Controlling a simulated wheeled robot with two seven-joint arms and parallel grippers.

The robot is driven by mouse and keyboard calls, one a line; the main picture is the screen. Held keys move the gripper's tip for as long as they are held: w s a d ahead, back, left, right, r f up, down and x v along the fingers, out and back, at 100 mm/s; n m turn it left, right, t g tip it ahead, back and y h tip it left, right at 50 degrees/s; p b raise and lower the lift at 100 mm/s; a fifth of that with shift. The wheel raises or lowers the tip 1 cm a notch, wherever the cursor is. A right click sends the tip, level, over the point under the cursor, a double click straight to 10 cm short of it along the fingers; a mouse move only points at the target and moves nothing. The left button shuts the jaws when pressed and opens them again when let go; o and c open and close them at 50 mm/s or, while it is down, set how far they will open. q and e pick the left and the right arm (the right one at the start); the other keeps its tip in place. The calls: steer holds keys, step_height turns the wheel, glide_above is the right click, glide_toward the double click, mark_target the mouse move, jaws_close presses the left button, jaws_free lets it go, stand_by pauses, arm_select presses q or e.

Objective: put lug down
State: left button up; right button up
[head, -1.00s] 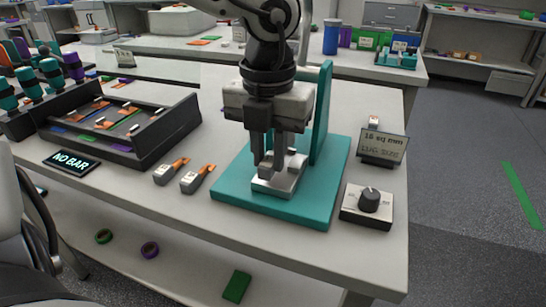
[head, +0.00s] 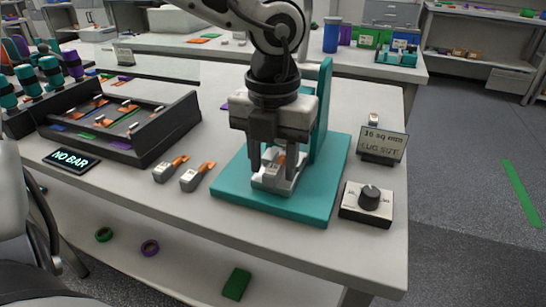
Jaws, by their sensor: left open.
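My left gripper (head: 274,170) is open over the metal seat of the teal press stand (head: 325,190). A lug (head: 280,160) with a copper-coloured part shows between its fingers, low at the seat; I cannot tell whether a finger touches it. Two more lugs, one on the left (head: 163,171) and one on the right (head: 191,180), lie side by side on the table left of the stand. My right gripper is not in view.
A dark divided tray (head: 150,135) with several small parts stands at the left, behind a "NO BAR" sign (head: 71,160). The front table strip is clear.

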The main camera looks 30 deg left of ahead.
mark_target(272, 168)
arm_select(q)
step_height(272, 168, up, 12)
steer(key=shift+p, duration=0.45)
steer(key=shift+s, duration=0.1)
stand_by(0.3)
